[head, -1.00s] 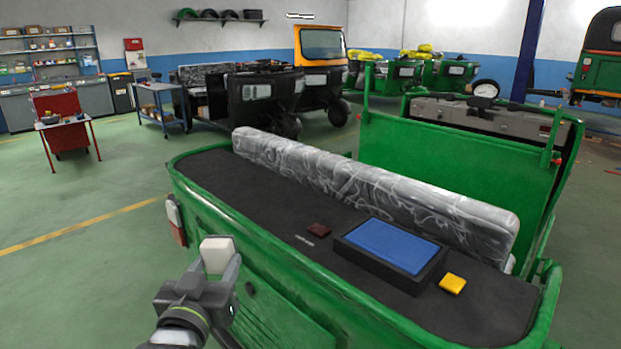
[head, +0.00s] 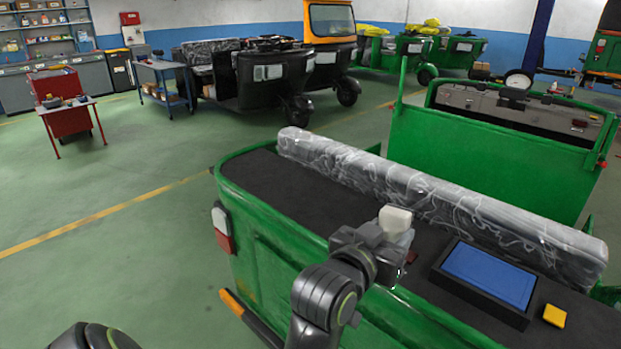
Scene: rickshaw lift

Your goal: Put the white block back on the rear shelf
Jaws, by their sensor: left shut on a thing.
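The white block (head: 395,220) is held in my left gripper (head: 396,238), which is shut on it. The block is over the dark rear shelf (head: 258,180) of the green rickshaw, in front of the wrapped seat roll. I cannot tell whether the block touches the shelf, and the wrist hides part of the surface below it. My right gripper does not show in the head view.
A black tray with a blue inside (head: 490,274), a yellow block (head: 554,315) and a partly hidden dark red block (head: 411,257) lie on the shelf to the right. The plastic-wrapped roll (head: 440,200) runs along its back. The shelf's left end is clear.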

